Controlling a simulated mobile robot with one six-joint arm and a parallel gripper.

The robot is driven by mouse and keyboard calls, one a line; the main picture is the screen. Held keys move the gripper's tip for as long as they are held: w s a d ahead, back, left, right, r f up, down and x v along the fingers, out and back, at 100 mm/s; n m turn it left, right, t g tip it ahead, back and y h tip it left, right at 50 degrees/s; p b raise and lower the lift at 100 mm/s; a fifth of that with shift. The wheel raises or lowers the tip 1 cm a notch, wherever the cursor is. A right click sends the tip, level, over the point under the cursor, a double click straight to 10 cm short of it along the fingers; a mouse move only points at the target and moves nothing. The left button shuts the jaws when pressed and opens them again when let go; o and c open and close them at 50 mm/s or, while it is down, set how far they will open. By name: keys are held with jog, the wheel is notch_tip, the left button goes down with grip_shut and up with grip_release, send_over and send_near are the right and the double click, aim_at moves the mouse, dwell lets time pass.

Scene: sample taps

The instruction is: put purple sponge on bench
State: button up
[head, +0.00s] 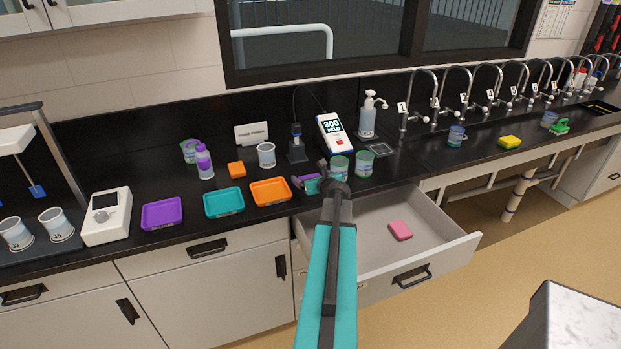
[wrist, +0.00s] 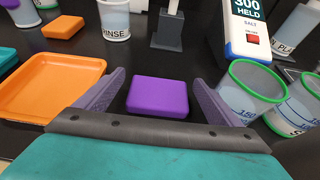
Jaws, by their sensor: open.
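The purple sponge (wrist: 158,96) lies flat on the black bench top in the wrist view, between the two fingers of my gripper (wrist: 158,79). The fingers are open, with a gap of dark bench on each side of the sponge, so they do not appear to grip it. In the head view my gripper (head: 312,184) is low over the black bench (head: 215,232) near its front edge, right of the orange tray. The sponge cannot be made out clearly there, behind my gripper and arm.
An orange tray (wrist: 50,85) is close left of my gripper; green-rimmed cups (wrist: 248,90) stand close right. The rinse cup (wrist: 115,18) and salt meter (wrist: 248,30) stand behind. Below, an open drawer (head: 365,238) holds a pink sponge (head: 400,231). A teal tray (head: 223,203) is further left.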

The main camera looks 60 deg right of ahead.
jog(key=shift+b+v, duration=1.15)
jog(key=shift+v, duration=4.7)
